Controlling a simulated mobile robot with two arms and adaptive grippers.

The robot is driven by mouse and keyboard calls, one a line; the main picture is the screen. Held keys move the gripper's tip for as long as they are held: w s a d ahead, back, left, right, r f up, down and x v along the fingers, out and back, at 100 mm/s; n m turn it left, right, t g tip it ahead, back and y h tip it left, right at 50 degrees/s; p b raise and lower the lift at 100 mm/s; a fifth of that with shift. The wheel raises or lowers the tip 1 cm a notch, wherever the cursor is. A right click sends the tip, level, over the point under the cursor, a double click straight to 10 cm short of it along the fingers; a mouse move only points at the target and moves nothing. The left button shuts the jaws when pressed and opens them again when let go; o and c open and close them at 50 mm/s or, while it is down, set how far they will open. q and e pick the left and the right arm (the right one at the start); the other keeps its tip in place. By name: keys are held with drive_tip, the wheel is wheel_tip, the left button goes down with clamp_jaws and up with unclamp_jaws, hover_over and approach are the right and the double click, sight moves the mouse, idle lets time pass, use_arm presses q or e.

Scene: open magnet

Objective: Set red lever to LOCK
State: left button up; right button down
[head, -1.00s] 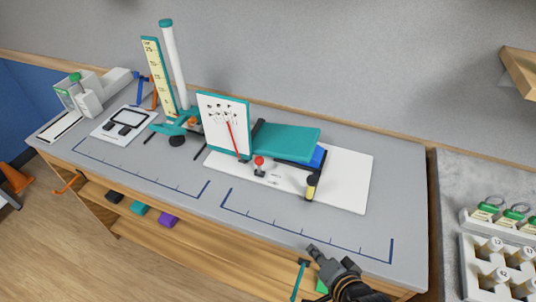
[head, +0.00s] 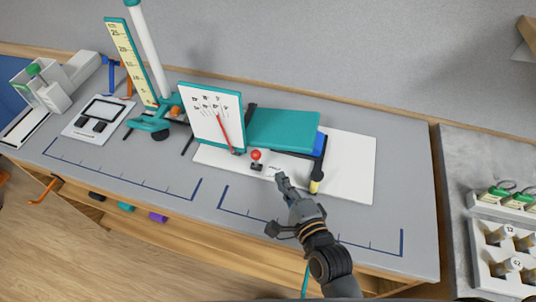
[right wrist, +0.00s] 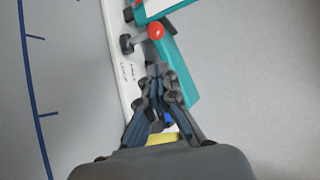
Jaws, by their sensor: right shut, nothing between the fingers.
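The red lever (head: 256,155) has a round red knob above a small dark base on the front part of a white board (head: 350,180). In the right wrist view the red knob (right wrist: 155,31) sits on a grey stem that runs left to a dark pivot. Small dark lettering lies on the board beside it, too small to read. My right gripper (head: 281,180) is shut and empty, to the lower right of the lever and apart from it. In the right wrist view its fingertips (right wrist: 158,70) are below the knob. My left gripper is not in view.
A white dial panel with a red needle (head: 225,135) stands behind the lever, and a teal block (head: 283,130) lies beside it. A black-and-yellow handle (head: 317,178) stands close right of my gripper. The grey tabletop in front (head: 200,205) is clear.

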sight(256, 159)
drive_tip(key=x, duration=0.2)
drive_tip(key=p+x, duration=0.1)
drive_tip(key=x, duration=0.1)
drive_tip(key=shift+w+a+r, duration=0.15)
drive_tip(key=shift+w, duration=0.25)
drive_tip(key=p+x, duration=0.1)
drive_tip(key=x, duration=0.2)
drive_tip(key=shift+w+a, duration=0.1)
drive_tip(key=shift+w, duration=0.2)
drive_tip(key=shift+w+a+f, duration=0.2)
drive_tip(key=shift+w+f, duration=0.1)
drive_tip(key=shift+w, duration=0.15)
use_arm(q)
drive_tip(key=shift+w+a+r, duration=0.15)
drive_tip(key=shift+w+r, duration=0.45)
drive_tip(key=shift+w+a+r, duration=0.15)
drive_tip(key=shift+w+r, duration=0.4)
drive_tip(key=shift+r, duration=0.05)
